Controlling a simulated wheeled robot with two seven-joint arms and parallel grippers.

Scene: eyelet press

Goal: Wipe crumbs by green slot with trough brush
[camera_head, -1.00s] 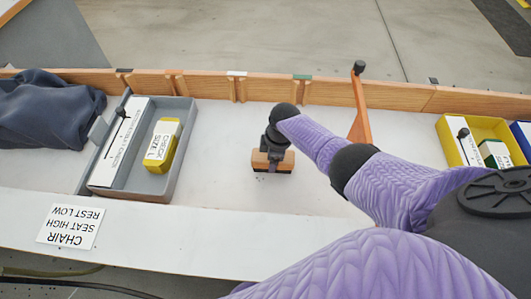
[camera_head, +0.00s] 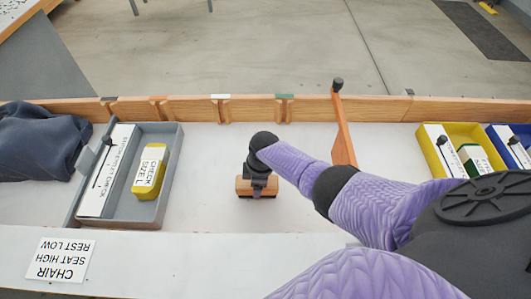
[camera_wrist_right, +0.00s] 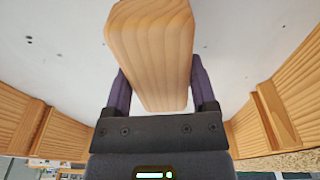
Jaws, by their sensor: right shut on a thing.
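The trough brush, a light wooden block, shows in the head view (camera_head: 243,187) on or just above the pale bench top. It is also large in the right wrist view (camera_wrist_right: 150,45), between the fingers. My right gripper (camera_head: 258,182) is shut on it from above; the fingers lie on both sides of the block in the wrist view (camera_wrist_right: 160,78). The green slot marker (camera_head: 284,96) is on the back wooden rail, behind and slightly right of the brush. Small dark specks, perhaps crumbs (camera_wrist_right: 28,38), lie on the surface. The bristles are hidden. My left gripper is out of view.
A grey tray (camera_head: 176,170) with a yellow block stands left, beside a dark cloth (camera_head: 40,145). An upright wooden arm (camera_head: 343,135) with a dark knob stands right of the brush. A yellow bin (camera_head: 428,150) and a blue bin (camera_head: 495,140) are far right.

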